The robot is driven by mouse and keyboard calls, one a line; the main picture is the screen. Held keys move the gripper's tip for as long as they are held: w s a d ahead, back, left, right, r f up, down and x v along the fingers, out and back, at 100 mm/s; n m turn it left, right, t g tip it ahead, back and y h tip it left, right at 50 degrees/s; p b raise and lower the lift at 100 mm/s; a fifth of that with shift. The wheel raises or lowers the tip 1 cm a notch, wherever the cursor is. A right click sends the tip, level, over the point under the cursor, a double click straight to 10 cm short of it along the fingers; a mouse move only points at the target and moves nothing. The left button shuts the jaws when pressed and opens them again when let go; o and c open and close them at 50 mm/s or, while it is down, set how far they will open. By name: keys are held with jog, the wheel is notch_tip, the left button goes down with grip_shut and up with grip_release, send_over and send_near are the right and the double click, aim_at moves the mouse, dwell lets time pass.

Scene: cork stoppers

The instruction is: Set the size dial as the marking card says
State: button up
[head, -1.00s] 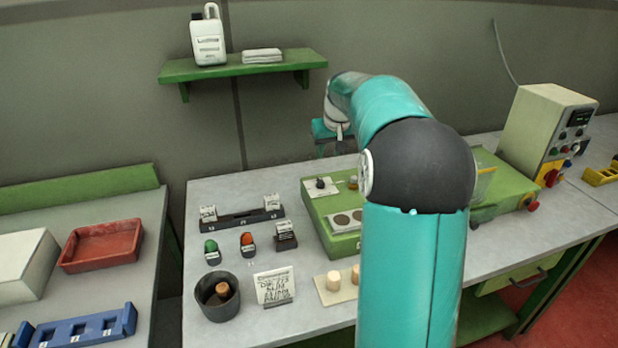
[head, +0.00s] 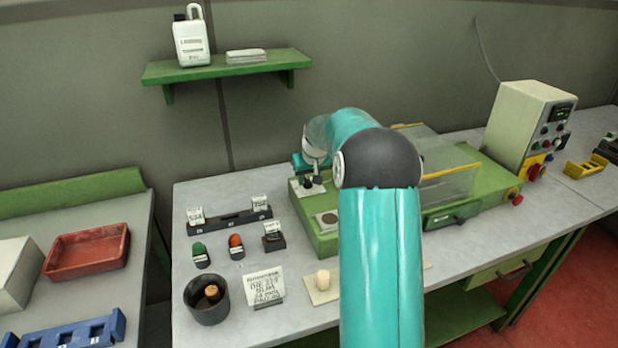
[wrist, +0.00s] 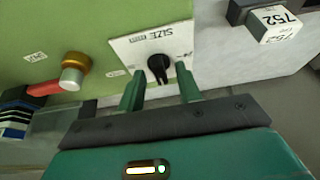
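The size dial is a black knob (wrist: 158,68) on a white plate lettered SIZE (wrist: 147,41), on the green machine. My gripper (wrist: 160,84) is open, with one finger on each side of the knob's near end. I cannot tell whether the fingers touch it. In the head view, my gripper (head: 303,165) is low over the machine's left back corner, close to the dial (head: 314,183). The marking card (head: 265,287) stands at the bench front with handwritten lines, too small to read surely.
A brass-coloured knob (wrist: 75,70) sits beside the plate in the wrist view. A black rack (head: 229,218), green stamp (head: 201,252), orange stamp (head: 236,244) and dark cup (head: 210,302) stand left of the machine (head: 325,245). A clear guard (head: 450,180) is at right.

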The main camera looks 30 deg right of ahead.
grip_shut()
dwell(0.4)
jog(key=n, duration=0.1)
jog(key=n+y, duration=0.1)
jog(key=n, duration=0.2)
jog(key=shift+d+n+y, duration=0.3)
jog(key=shift+y, duration=0.1)
jog(key=n+y, duration=0.1)
jog(key=n, duration=0.3)
jog(key=shift+w+d+n+y, duration=0.1)
jog(key=shift+d+n+y, duration=0.05)
jog(key=shift+n+y, duration=0.2)
jog(key=n, duration=0.2)
jog(key=n+g+y, duration=0.1)
jog(key=n, duration=0.1)
jog(key=shift+w+d+y, duration=0.1)
jog(key=shift+w+y, duration=0.05)
jog(key=shift+y, duration=0.1)
jog(key=n+g, duration=0.2)
jog(key=n, duration=0.2)
jog(key=shift+w+n, duration=0.15)
jog(key=shift+n, duration=0.1)
jog(key=shift+y, duration=0.3)
